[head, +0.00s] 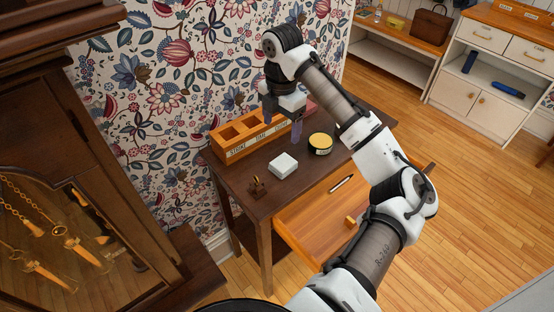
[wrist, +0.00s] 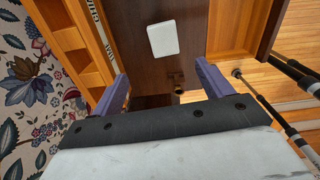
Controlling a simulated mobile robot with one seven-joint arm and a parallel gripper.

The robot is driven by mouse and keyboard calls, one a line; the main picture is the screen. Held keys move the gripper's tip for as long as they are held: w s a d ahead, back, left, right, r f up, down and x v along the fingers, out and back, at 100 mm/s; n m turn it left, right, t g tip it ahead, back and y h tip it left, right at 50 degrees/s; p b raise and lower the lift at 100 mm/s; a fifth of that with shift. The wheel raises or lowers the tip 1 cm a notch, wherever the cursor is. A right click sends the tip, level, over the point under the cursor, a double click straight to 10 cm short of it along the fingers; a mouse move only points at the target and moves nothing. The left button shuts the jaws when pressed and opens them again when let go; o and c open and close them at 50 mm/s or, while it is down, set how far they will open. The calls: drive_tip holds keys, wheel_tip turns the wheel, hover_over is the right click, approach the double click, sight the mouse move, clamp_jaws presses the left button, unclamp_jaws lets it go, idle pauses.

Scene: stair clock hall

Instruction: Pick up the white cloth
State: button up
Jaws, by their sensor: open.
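The white cloth (head: 283,164) looks like a small, thick folded square and lies flat on the dark wooden table (head: 237,184). It also shows whole in the wrist view (wrist: 162,39), at the top middle beyond my fingertips. My gripper (head: 282,125) is open, with its purple fingers pointing down over the table behind the cloth, near the wooden box. In the wrist view the two fingers (wrist: 162,80) stand wide apart with nothing held between them. The cloth is apart from both fingers.
A labelled wooden compartment box (head: 240,139) stands against the wall. A round yellow-topped tin (head: 320,143) is right of the cloth, and a small brown-brass object (head: 257,187) is at front left. The drawer (head: 313,217) is pulled open, holding a pen (head: 342,183). A clock case (head: 75,190) stands left.

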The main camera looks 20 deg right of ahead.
hover_over(283, 162)
drive_tip(key=f, duration=0.7)
drive_tip(key=shift+w+a+f+p, duration=0.15)
drive_tip(key=shift+a+f+p, duration=0.05)
drive_tip(key=shift+f+p, duration=0.15)
drive_tip(key=shift+s+d+f+p, duration=0.15)
drive_tip(key=shift+f+p, duration=0.35)
drive_tip(key=shift+f, duration=0.8)
drive_tip(key=shift+s+f+p, duration=0.1)
drive_tip(key=shift+f+p, duration=0.35)
drive_tip(key=shift+f, duration=0.85)
drive_tip(key=c, duration=1.1)
drive_tip(key=shift+o, duration=0.2)
drive_tip(key=shift+r, duration=0.1)
wheel_tip(283, 162, up, 20)
drive_tip(key=b, duration=0.2)
